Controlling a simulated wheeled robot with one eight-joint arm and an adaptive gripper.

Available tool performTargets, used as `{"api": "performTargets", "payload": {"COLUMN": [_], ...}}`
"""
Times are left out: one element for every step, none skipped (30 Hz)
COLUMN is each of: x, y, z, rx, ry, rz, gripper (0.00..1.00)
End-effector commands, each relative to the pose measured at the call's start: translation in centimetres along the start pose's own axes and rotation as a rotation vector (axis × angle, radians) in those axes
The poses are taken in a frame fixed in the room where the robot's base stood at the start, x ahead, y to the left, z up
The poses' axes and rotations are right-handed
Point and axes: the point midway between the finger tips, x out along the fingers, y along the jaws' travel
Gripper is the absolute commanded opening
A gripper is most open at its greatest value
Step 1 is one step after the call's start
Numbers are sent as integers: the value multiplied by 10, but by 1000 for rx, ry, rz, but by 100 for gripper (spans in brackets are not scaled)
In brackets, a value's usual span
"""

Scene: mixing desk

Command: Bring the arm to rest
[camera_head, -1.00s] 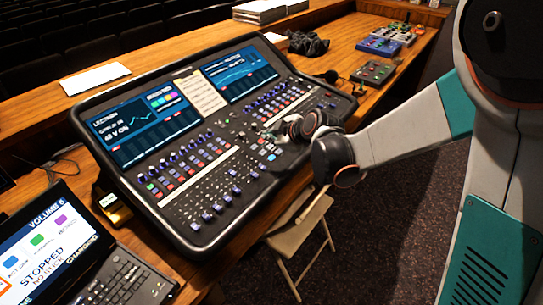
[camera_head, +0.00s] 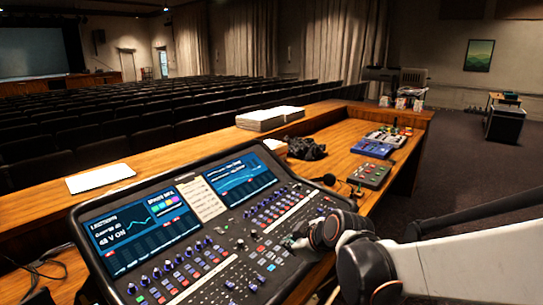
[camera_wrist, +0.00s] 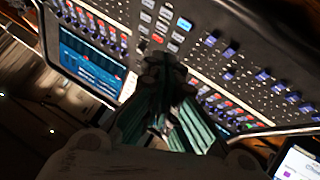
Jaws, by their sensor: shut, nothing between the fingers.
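My gripper (camera_head: 292,241) is at the right part of the mixing desk (camera_head: 222,228), low over its buttons and faders. In the wrist view my gripper (camera_wrist: 166,66) shows its teal and dark fingers drawn together with nothing between them. The desk's keys and faders (camera_wrist: 225,50) lie beyond the fingertips. I cannot tell whether the tips touch the desk. My arm reaches in from the right of the head view, bent at a dark joint.
A headset (camera_head: 330,180), small coloured boxes (camera_head: 371,174) and white papers (camera_head: 100,178) lie on the wooden counter (camera_head: 335,140). Paper stacks (camera_head: 270,118) stand behind the desk. A laptop (camera_wrist: 297,163) is at the wrist view's lower right. Open carpet (camera_head: 470,175) lies to the right.

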Motion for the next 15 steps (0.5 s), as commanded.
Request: {"api": "performTargets", "payload": {"x": [-18,-27,-39,-48,-57,-68,-77,-86,-97,-105,-113,-124,-131,-139,-149], "y": [-1,-2,-2,-3,-4,-6,-8,-10,-12,-14,-16,-20,-23,-25,-29], "z": [5,9,13,17,20,25,29,34,40,44,48,54,59,64,71], "rx": [44,72,112,141,170,208,237,266,306,336,365,403,432,461,502], "ry": [-18,-30,-44,-55,-66,-80,-91,-101,-116,-125,-135,-148,-158,-168,-180], "rz": [6,10,17,22,28,35,41,47,57,65,73,84,92,101,113], "gripper": [0,0,0,0,0,0,0,0,0,0,0,0,0,0,0]}}
